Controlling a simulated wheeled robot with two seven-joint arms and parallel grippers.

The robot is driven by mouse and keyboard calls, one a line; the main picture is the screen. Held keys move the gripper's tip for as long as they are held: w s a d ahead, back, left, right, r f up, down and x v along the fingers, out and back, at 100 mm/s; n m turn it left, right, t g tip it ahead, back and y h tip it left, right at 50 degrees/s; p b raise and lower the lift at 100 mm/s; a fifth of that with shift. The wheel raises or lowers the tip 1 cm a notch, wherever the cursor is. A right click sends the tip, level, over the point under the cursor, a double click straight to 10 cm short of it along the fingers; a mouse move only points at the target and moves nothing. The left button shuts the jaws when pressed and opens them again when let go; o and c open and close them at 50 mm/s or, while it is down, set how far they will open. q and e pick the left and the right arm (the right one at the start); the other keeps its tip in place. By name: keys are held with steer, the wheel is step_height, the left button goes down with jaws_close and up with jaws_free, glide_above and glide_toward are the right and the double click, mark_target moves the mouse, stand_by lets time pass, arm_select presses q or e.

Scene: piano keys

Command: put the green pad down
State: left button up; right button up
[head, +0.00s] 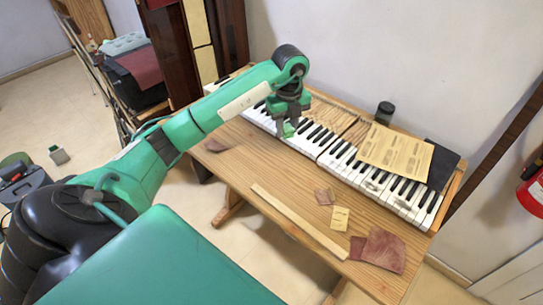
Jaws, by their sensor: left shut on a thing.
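My left gripper (286,127) hangs over the front part of the piano keys (320,137), left of the keyboard's middle. It is shut on the small green pad (287,130), which shows at its fingertips. I cannot tell whether the pad touches the keys or is just above them. The keyboard lies along the back of the wooden table (285,180). My right gripper is not in view.
A black jar (384,112) stands behind. A wooden strip (299,222), small cards (339,218) and a reddish cloth (384,250) lie in front.

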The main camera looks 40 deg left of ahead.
arm_select(q)
steer(key=p, duration=0.3)
glide_above(285, 179)
step_height(285, 179, down, 15)
steer(key=shift+a+r, duration=0.1)
steer(key=shift+f, duration=0.55)
step_height(285, 179, down, 4)
steer(key=shift+r, duration=0.1)
steer(key=o, duration=0.9)
steer(key=shift+o, duration=0.2)
